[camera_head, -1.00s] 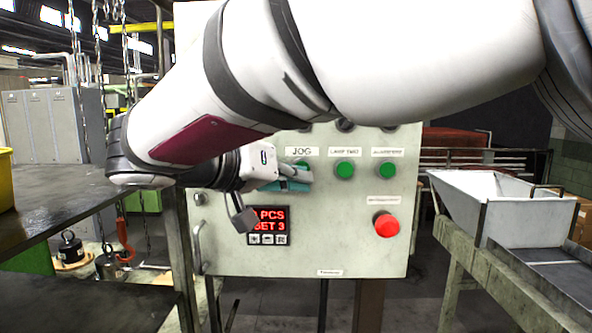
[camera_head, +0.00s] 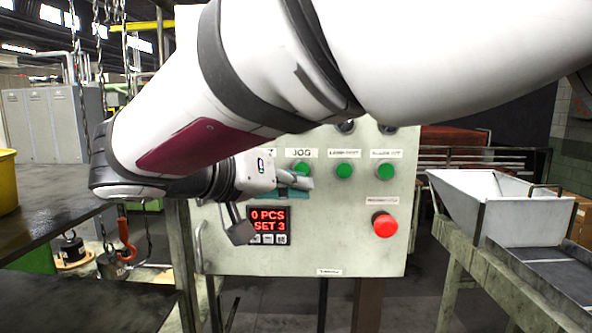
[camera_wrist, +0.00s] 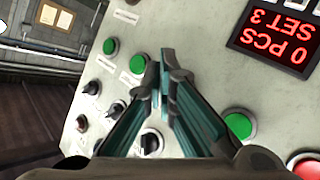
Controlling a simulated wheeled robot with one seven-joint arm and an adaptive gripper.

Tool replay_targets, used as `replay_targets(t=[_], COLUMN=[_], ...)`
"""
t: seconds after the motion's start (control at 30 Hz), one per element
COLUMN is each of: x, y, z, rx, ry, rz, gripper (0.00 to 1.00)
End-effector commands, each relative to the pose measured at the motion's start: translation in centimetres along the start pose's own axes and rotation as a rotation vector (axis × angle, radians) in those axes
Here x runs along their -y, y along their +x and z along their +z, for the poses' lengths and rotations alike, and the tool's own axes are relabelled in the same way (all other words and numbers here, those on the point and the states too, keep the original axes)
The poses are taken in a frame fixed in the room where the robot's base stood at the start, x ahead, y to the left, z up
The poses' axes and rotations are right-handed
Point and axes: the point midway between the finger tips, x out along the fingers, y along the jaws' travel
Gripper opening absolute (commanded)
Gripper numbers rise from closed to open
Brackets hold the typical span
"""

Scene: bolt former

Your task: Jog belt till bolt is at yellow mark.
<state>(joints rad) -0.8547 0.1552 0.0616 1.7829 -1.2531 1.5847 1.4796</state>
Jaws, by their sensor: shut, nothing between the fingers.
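The JOG button (camera_head: 301,168) is round and green, under its label on the grey control panel (camera_head: 350,245). My gripper (camera_head: 306,187) is in front of the panel just below this button, its teal fingers pointing right. In the wrist view my gripper (camera_wrist: 166,68) has its fingertips together with nothing between them, over the tilted panel. I cannot tell whether the fingers touch the panel. The display (camera_head: 268,220) reads 0 PCS, SET 3; it also shows upside down in the wrist view (camera_wrist: 275,35). I see no bolt and no yellow mark.
Two more green buttons, lamp test (camera_head: 344,171) and another (camera_head: 387,171), sit right of JOG. A red button (camera_head: 385,225) is below them. A grey hopper (camera_head: 490,205) stands right; a dark table (camera_head: 50,220) is left.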

Motion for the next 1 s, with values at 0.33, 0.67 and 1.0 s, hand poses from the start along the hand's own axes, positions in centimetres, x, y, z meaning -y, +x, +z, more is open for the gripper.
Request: replay_targets(t=[0.33,0.67,1.0], x=[-1.7,-2.0,-8.1], y=[-2.3,-2.7,2.4], z=[1.6,1.9,6.3], rx=[0.0,0.0,0.251], ry=[-0.001,0.001,-0.135], rz=[-0.001,0.0,-0.027], gripper=[0.0,0.0,0.0])
